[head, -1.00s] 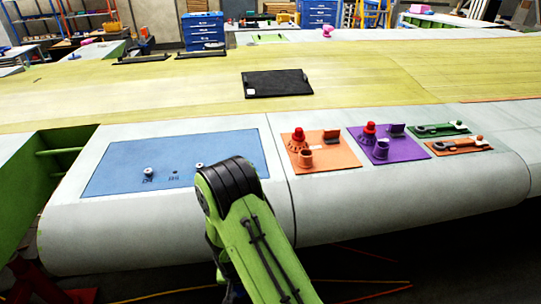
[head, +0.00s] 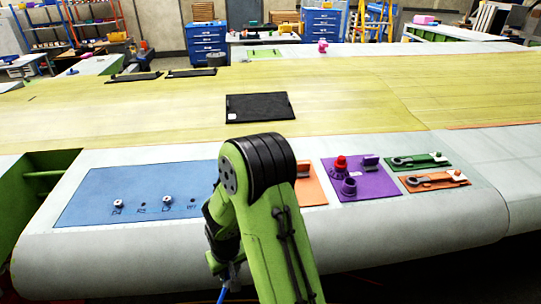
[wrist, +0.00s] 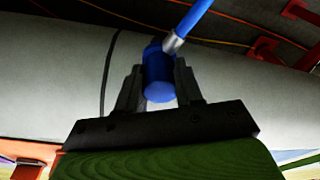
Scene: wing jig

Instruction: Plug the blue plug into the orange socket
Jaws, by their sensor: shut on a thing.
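My gripper (wrist: 158,82) is shut on the blue plug (wrist: 158,78) in the wrist view. The plug is a short blue cylinder between the two dark fingers, with a grey collar and blue cable rising from its far side. In the head view my green arm hides most of the orange panel (head: 312,188), and the orange socket is hidden behind it. The plug is hidden there too; a bit of blue cable (head: 222,295) hangs below my wrist. In the wrist view the plug is in front of the pale wing edge, apart from any socket.
A purple panel (head: 375,189) with a red-topped part and a socket lies right of the orange one. Green (head: 431,155) and orange (head: 454,185) tool plates lie further right. A blue panel (head: 90,192) with small knobs is left of my arm.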

